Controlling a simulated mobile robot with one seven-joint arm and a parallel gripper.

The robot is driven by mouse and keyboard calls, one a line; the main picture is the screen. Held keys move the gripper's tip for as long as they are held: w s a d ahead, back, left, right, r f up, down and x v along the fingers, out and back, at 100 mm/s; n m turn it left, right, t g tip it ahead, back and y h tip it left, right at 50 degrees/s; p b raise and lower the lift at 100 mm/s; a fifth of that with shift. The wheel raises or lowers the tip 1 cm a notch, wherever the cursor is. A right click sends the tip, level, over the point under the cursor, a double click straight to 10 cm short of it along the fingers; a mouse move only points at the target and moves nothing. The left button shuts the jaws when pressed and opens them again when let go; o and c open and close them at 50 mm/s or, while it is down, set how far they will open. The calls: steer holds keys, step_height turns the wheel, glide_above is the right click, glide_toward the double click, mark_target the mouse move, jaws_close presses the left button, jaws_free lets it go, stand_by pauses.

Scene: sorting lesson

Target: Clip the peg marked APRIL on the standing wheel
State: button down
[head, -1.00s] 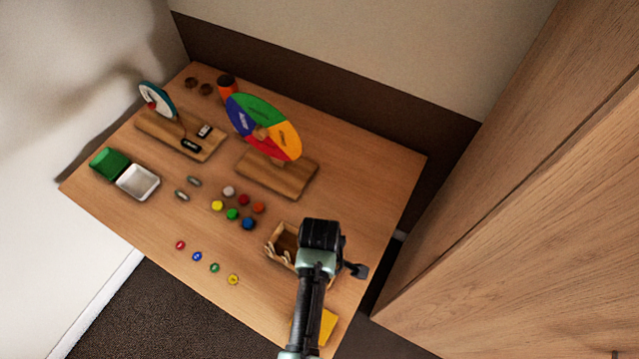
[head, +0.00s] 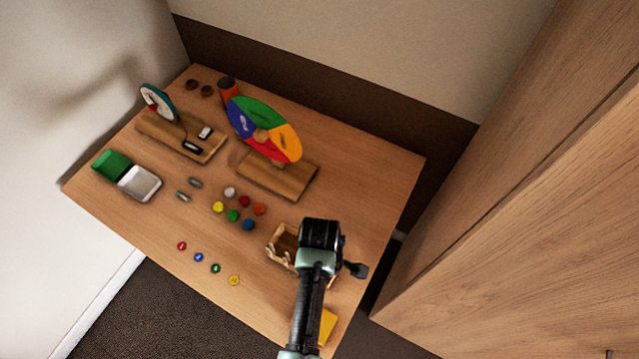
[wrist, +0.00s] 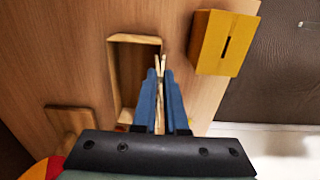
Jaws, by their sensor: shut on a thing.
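The standing wheel (head: 283,137) has green, blue, red and yellow-orange sectors and stands upright on a wooden base (head: 290,183). Part of its edge shows at the bottom left of the wrist view (wrist: 38,171). My gripper (wrist: 160,75) has blue fingers closed together on a thin, pale wooden peg (wrist: 162,62) beside the tray's rim. Its lettering cannot be read. A wooden tray (wrist: 111,75) lies just left of the fingers; in the head view, pale pegs (head: 286,259) show at it, partly hidden by my arm.
A yellow slotted box (wrist: 212,45) stands right of the tray. Several coloured discs (head: 232,215) lie left of the tray. A tall wooden cabinet (head: 520,200) rises right.

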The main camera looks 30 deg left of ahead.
steer(key=shift+r+p, duration=1.85)
steer(key=shift+r, duration=0.15)
